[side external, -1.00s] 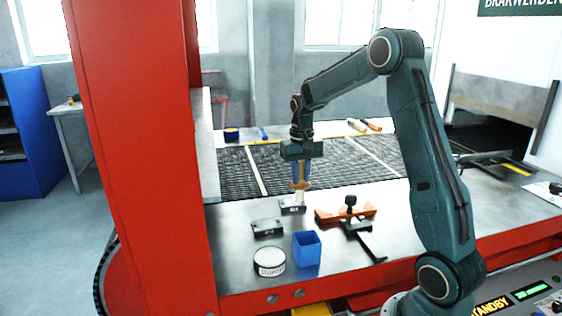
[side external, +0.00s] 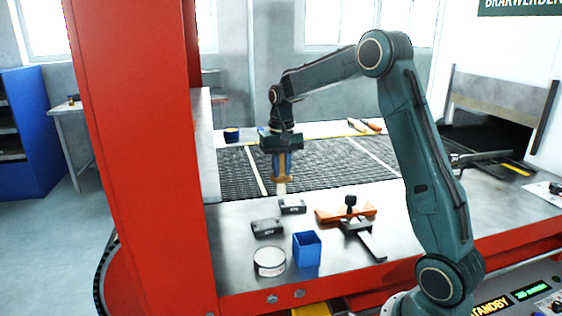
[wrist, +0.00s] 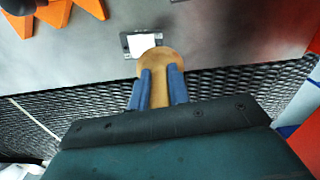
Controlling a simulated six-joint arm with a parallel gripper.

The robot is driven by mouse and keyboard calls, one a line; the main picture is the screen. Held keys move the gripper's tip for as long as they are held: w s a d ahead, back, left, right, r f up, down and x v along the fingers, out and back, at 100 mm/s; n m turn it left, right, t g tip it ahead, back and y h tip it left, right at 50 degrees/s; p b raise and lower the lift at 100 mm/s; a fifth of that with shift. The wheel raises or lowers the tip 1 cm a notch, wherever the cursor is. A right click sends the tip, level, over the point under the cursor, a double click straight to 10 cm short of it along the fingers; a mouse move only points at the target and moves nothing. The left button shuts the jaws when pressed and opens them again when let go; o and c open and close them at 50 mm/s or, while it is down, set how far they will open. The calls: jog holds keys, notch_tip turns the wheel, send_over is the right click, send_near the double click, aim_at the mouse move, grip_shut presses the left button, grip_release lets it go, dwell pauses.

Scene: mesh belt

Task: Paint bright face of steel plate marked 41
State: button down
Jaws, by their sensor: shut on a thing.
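My gripper (side external: 281,165) is shut on a brush with a tan wooden handle (wrist: 157,68) and pale bristles (side external: 281,189). It holds the brush upright, bristles down, above the belt edge. A small dark steel plate (side external: 292,207) lies on the bench just right of and below the bristles. In the wrist view the plate (wrist: 127,45) sits beyond the brush with a white patch over its middle; I cannot tell whether this is its face or the bristles. A second dark plate (side external: 267,227) lies nearer. Both carry pale marks too small to read surely.
A blue open box (side external: 307,250) and a white round tin (side external: 269,262) stand at the front. An orange fixture with a black knob (side external: 346,214) is to the right. The mesh belt (side external: 330,160) runs behind. A red post (side external: 140,150) stands left.

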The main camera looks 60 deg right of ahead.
jog(key=shift+r, duration=2.65)
jog(key=shift+a+r, duration=0.1)
jog(key=shift+r, duration=0.05)
